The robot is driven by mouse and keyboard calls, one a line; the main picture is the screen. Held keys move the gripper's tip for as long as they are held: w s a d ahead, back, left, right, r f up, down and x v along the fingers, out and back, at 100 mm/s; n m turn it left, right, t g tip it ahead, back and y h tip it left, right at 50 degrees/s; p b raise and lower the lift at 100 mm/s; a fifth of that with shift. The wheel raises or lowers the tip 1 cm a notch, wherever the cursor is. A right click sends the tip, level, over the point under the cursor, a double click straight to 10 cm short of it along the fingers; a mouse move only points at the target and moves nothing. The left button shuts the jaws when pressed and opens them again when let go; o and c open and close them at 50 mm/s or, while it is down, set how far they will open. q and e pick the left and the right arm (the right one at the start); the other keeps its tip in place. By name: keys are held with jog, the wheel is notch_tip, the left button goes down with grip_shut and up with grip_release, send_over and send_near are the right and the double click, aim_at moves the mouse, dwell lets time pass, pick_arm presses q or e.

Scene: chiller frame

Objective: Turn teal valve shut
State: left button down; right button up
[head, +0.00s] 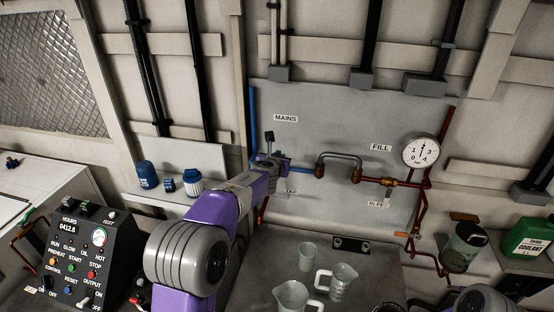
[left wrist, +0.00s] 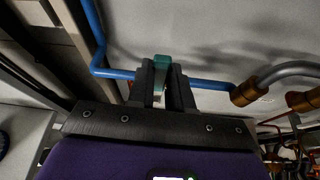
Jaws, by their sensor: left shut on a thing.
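The teal valve handle (left wrist: 161,62) stands between the two dark fingers of my left gripper (left wrist: 161,82) in the left wrist view. The fingers are shut on it, one on each side, in front of the blue pipe (left wrist: 207,84). The fingers hide the valve body and part of the pipe. In the head view my left gripper (head: 275,163) reaches the grey panel (head: 315,105) below the MAINS label (head: 286,118). My arm and gripper largely cover the valve there. My right gripper does not show.
A grey hose loop (head: 340,157) and copper pipes (head: 372,180) run right of the valve, under a round gauge (head: 421,152). Clear jugs (head: 337,283) stand on the surface below. A control box (head: 82,258) is at lower left, a green coolant can (head: 528,238) at right.

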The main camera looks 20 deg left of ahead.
pick_arm(q)
jog(key=shift+d, duration=0.25)
jog(key=c, duration=1.2)
grip_release()
jog(key=shift+d, duration=0.1)
jog(key=shift+o, duration=0.7)
jog(key=shift+d, duration=0.1)
jog(key=b+v, duration=0.1)
jog(key=v, duration=0.6)
jog(key=shift+s+r, duration=0.15)
jog(key=shift+s, duration=0.1)
